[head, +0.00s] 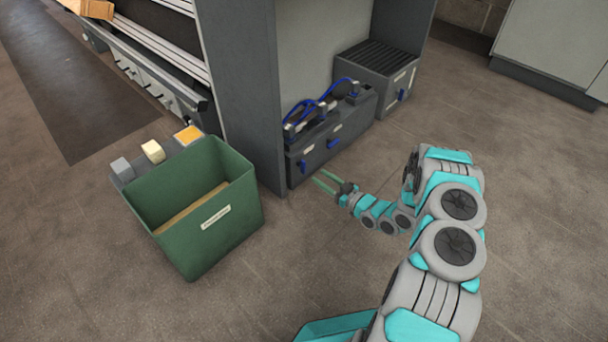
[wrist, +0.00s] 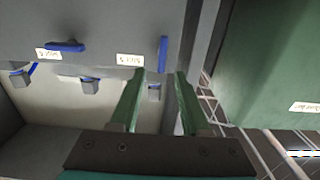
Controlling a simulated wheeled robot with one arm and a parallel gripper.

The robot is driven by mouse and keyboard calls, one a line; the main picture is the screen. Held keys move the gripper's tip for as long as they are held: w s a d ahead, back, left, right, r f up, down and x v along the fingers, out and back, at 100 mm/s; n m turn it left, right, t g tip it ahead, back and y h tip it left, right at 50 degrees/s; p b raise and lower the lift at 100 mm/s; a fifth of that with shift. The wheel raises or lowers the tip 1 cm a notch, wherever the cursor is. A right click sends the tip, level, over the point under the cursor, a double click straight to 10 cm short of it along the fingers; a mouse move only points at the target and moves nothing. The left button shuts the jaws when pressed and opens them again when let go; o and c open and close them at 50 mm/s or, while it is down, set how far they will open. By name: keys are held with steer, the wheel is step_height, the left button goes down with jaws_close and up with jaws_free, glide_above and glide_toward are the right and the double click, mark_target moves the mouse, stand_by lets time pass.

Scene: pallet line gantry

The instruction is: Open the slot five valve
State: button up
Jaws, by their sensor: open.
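Two blue valve handles sit on the front of a low grey manifold box (head: 318,151). In the head view, one handle (head: 303,165) is upright at the near left and the other (head: 334,143) lies sideways to its right. The inverted wrist view shows the upright handle (wrist: 163,54) and the sideways handle (wrist: 66,46), each beside a white label (wrist: 130,60); the slot numbers are too small to read surely. My gripper (head: 321,178) is open and empty, in front of the box's left end. In the wrist view its fingertips (wrist: 160,73) lie either side of the upright handle, apparently short of it.
A green bin (head: 218,226) stands on the floor left of my gripper. A grey upright panel (head: 246,100) borders the manifold bay. Blue hoses (head: 309,108) run over the manifold. A ribbed grey box (head: 377,70) with a blue handle stands behind. Floor to the right is clear.

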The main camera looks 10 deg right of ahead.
mark_target(305, 167)
steer(key=shift+b+x, duration=0.3)
steer(key=shift+x, duration=3.55)
steer(key=shift+s+a, duration=0.1)
steer(key=shift+a, duration=0.05)
jaws_close()
